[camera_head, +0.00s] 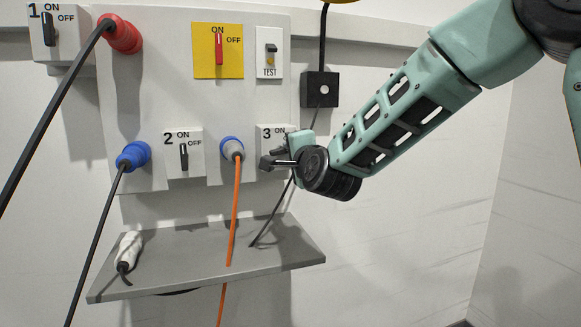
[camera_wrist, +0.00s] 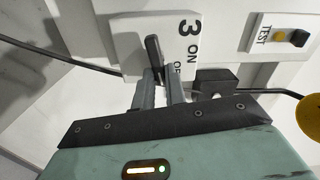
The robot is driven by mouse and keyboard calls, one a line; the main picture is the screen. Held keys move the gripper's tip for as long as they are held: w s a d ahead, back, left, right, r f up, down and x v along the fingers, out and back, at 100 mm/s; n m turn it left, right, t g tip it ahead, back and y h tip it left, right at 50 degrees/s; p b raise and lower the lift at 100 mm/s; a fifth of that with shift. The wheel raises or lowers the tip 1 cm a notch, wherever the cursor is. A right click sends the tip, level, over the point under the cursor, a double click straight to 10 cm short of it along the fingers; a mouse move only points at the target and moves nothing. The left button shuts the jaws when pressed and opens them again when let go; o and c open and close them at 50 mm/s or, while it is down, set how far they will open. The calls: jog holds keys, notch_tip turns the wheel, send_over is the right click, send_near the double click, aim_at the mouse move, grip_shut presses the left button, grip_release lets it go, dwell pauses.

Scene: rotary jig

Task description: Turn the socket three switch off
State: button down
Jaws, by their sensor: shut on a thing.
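The socket three switch panel (camera_head: 272,134) is a white plate at the right of the lower row, marked 3, ON and OFF. In the wrist view the panel (camera_wrist: 183,27) appears turned on its side. Its dark switch handle (camera_wrist: 153,50) runs nearly up and down in that view, roughly along the lettering. My gripper (camera_wrist: 161,84) is shut on this handle, one finger on each side. In the head view my gripper (camera_head: 271,161) covers most of the switch, and OFF is partly hidden. I cannot tell for certain which mark the handle points to.
A blue-collared plug (camera_head: 232,148) with an orange cable hangs just left of my gripper. Switch two (camera_head: 184,156), a yellow ON/OFF panel (camera_head: 204,65) and a TEST switch (camera_head: 269,52) are nearby. A grey shelf (camera_head: 190,266) juts out below. The wall at right is clear.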

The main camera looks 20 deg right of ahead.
jog(key=shift+f+m+b, duration=0.25)
jog(key=shift+m+b, duration=0.75)
jog(key=shift+b, duration=0.1)
jog(key=c, duration=1.4)
grip_release()
jog(key=shift+c, duration=0.2)
jog(key=s+b, duration=0.2)
jog(key=s, duration=1.5)
jog(key=shift+s, duration=0.25)
jog(key=shift+a, duration=0.1)
